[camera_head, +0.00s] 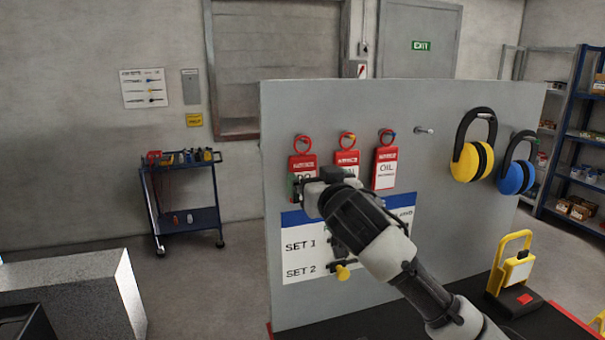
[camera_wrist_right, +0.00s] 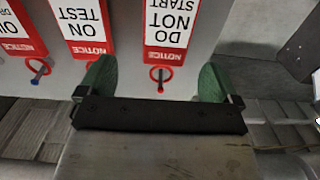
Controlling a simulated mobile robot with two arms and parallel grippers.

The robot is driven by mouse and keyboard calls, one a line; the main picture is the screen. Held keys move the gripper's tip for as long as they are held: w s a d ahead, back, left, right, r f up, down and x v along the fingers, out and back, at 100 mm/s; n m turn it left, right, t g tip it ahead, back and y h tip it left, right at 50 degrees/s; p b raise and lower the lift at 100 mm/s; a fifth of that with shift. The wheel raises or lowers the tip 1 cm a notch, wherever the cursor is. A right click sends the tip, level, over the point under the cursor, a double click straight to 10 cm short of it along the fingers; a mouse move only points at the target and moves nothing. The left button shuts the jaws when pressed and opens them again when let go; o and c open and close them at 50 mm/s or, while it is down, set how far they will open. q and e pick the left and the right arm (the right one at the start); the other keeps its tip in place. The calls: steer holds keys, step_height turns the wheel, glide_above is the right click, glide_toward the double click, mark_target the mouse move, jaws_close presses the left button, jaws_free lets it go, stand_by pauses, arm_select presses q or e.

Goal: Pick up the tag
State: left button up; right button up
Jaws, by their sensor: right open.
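Three red-and-white notice tags hang by red rings on pegs of a grey board. The left one in the head view (camera_head: 303,161) is partly behind my right gripper (camera_head: 305,187). In the upside-down wrist view it reads "DO NOT START" (camera_wrist_right: 171,27). The middle tag (camera_head: 347,157) reads "ON TEST" in the wrist view (camera_wrist_right: 82,25). The right tag (camera_head: 385,168) reads "OIL". My right gripper is open, its green fingertips (camera_wrist_right: 155,80) on either side of the DO NOT START tag's ring (camera_wrist_right: 161,76), not closed on it. My left gripper is out of view.
The grey board (camera_head: 440,235) also holds an empty peg (camera_head: 424,130), yellow earmuffs (camera_head: 472,160) and blue earmuffs (camera_head: 516,178). A yellow-handled device (camera_head: 513,270) stands at the board's lower right. A tool cart (camera_head: 186,217) stands behind at the left.

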mark_target(304, 174)
steer(key=p+x, duration=0.1)
steer(key=x, duration=0.2)
steer(key=p+x, duration=0.1)
steer(key=shift+w+a+f+p, duration=0.15)
steer(key=shift+a+f+p, duration=0.1)
steer(key=shift+a+p, duration=0.15)
steer(key=shift+w+a+f, duration=0.1)
steer(key=shift+w+a, duration=0.1)
steer(key=shift+w, duration=0.15)
steer(key=c, duration=1)
